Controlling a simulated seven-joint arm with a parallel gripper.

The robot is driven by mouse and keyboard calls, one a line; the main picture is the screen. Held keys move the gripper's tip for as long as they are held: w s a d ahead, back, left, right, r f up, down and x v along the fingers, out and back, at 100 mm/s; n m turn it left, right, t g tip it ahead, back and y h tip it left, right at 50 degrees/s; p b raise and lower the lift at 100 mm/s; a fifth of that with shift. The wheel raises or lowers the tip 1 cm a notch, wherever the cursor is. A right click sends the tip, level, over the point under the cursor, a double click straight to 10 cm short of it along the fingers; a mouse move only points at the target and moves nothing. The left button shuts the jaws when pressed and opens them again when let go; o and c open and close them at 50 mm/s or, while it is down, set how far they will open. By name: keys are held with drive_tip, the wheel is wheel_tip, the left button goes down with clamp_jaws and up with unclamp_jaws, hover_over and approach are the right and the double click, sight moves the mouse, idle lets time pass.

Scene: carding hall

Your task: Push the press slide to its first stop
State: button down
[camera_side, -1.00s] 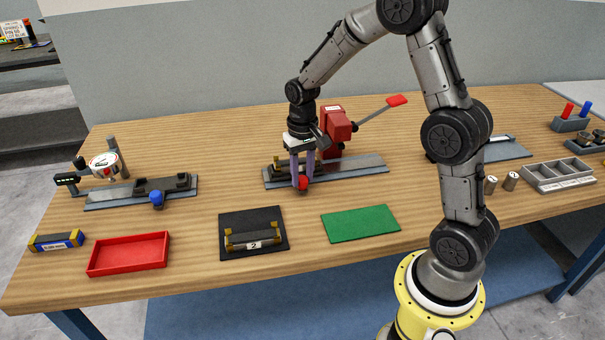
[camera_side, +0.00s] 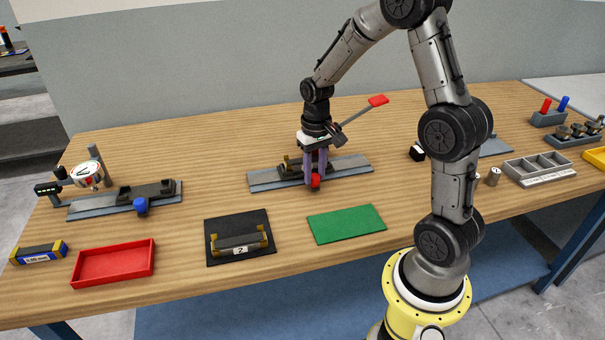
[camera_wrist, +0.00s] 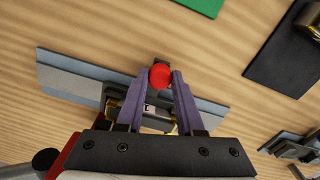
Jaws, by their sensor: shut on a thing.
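The press slide is a dark carriage (camera_side: 290,168) with a red knob (camera_side: 315,180), sitting on a grey rail (camera_side: 352,166) near the middle of the table. My gripper (camera_side: 316,182) is shut on the red knob, its purple fingers pointing down. In the wrist view the red knob (camera_wrist: 160,75) sits between the fingertips, and part of a brass-ended piece shows behind the fingers. The press lever with its red grip (camera_side: 379,100) sticks up to the right. The press body is mostly hidden behind my gripper, so I cannot tell the gap between it and the slide.
A gauge (camera_side: 87,176) and a slide with a blue knob (camera_side: 141,206) stand at left. In front lie a red tray (camera_side: 115,263), a black mat (camera_side: 212,255) with a part marked 2, and a green mat (camera_side: 346,224). A grey divided tray (camera_side: 540,170) is at right.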

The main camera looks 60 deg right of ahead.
drive_tip(key=shift+w+r, duration=0.1)
drive_tip(key=c, duration=0.5)
unclamp_jaws()
drive_tip(key=shift+c, duration=0.2)
wheel_tip(320, 180, up, 14)
drive_tip(key=s+a+r+n+t, duration=0.3)
drive_tip(key=s+a+r, duration=0.35)
drive_tip(key=a, duration=0.25)
drive_tip(key=s+a+f+n+t, duration=0.2)
drive_tip(key=s+a+f+n, duration=0.1)
drive_tip(key=s, duration=0.7)
drive_tip(key=shift+a+f+t, duration=0.3)
drive_tip(key=shift+a+f, duration=0.35)
drive_tip(key=shift+a, duration=0.6)
